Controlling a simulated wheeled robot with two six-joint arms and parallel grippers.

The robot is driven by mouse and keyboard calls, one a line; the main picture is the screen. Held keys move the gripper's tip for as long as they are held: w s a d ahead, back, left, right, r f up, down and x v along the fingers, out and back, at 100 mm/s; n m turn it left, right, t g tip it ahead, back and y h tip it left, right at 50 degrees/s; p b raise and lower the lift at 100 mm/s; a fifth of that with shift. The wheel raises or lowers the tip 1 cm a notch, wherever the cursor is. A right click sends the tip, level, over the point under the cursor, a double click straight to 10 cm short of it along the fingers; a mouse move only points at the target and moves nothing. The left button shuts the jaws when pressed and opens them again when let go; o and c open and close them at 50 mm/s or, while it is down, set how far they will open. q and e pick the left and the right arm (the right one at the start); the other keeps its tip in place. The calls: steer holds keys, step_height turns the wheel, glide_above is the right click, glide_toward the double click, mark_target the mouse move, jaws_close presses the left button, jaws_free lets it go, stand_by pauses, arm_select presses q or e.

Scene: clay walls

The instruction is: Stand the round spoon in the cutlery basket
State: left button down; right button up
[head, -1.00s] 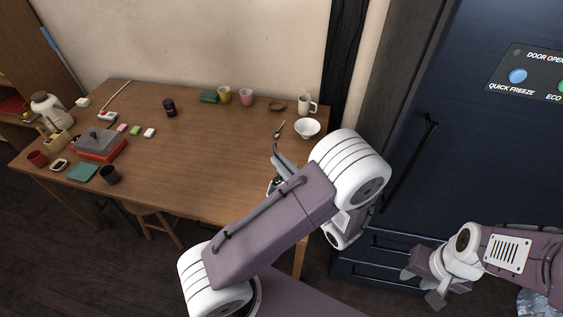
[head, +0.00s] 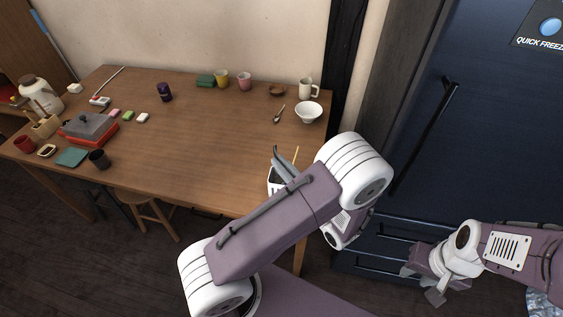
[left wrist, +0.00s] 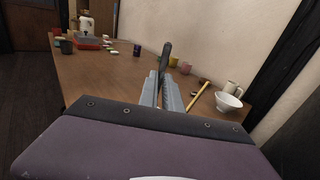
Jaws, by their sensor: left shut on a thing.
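My left gripper (head: 281,164) is at the front right of the table, partly hidden by my own forearm. In the left wrist view its fingers (left wrist: 166,88) are closed on a thin dark grey handle-like thing (left wrist: 165,55), which sticks up past the fingertips; whether it is the round spoon I cannot tell. A white container with a dark inside (head: 273,179), perhaps the cutlery basket, shows just below the fingers, mostly hidden by my arm. A wooden stick (head: 296,155) rises beside it. My right gripper (head: 422,284) is open and empty, in front of the fridge.
A small spoon (head: 278,114) lies on the table near a white bowl (head: 308,112) and a white mug (head: 309,90). A red box with a grey lid (head: 88,128) is at left. The table's middle is clear.

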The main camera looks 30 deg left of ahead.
arm_select(q)
steer(key=shift+s+f, duration=0.1)
steer(key=shift+f, duration=0.25)
steer(key=c, duration=1.5)
jaws_free()
steer(key=shift+o, duration=0.2)
steer(key=shift+d, duration=0.1)
steer(key=v, duration=0.9)
